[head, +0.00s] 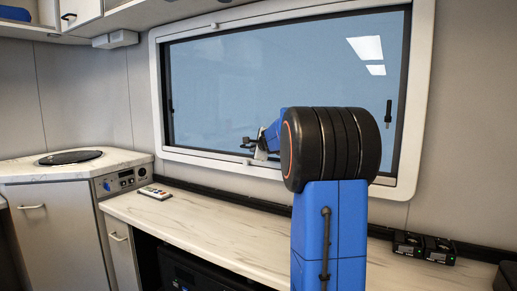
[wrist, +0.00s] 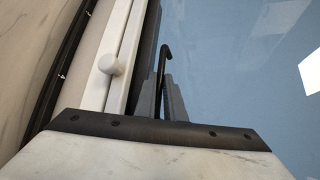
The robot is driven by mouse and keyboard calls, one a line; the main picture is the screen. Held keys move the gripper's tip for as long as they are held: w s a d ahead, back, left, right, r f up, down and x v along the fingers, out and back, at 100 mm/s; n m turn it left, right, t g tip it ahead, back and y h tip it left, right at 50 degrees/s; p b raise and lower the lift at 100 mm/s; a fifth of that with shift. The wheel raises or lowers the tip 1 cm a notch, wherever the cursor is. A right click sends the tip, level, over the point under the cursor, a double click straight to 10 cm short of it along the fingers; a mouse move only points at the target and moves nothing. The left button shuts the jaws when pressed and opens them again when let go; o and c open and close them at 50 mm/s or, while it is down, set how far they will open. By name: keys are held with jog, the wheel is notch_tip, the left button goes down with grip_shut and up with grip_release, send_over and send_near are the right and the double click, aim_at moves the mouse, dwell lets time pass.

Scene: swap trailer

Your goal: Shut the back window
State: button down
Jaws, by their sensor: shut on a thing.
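The back window (head: 270,80) is a large tinted pane in a dark edge, set in a white frame (head: 427,90) on the wall. Dark latches show on its left side and right side (head: 388,113). My gripper (head: 258,148) is at the pane's lower edge, partly hidden by my own arm. In the wrist view its grey fingers (wrist: 166,102) are shut on a thin dark hooked latch handle (wrist: 166,58) in front of the pane. The pane's dark edge lies close along the white frame (wrist: 125,60); whether a gap remains is unclear.
A white knob (wrist: 108,64) sticks out of the frame beside my fingers. The marble-look counter (head: 225,225) runs below the window, with a remote (head: 155,193) at left and small black boxes (head: 438,249) at right. A round dark hob (head: 70,157) sits at far left.

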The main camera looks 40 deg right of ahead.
jog(key=shift+a+r, duration=0.15)
jog(key=shift+a, duration=0.15)
jog(key=c, duration=1.8)
grip_release()
jog(key=shift+s+a, duration=0.1)
jog(key=shift+a, duration=0.05)
jog(key=shift+c, duration=0.2)
jog(key=shift+s+r, duration=0.15)
jog(key=shift+s, duration=0.3)
jog(key=v, duration=1.6)
jog(key=shift+s+a, duration=0.15)
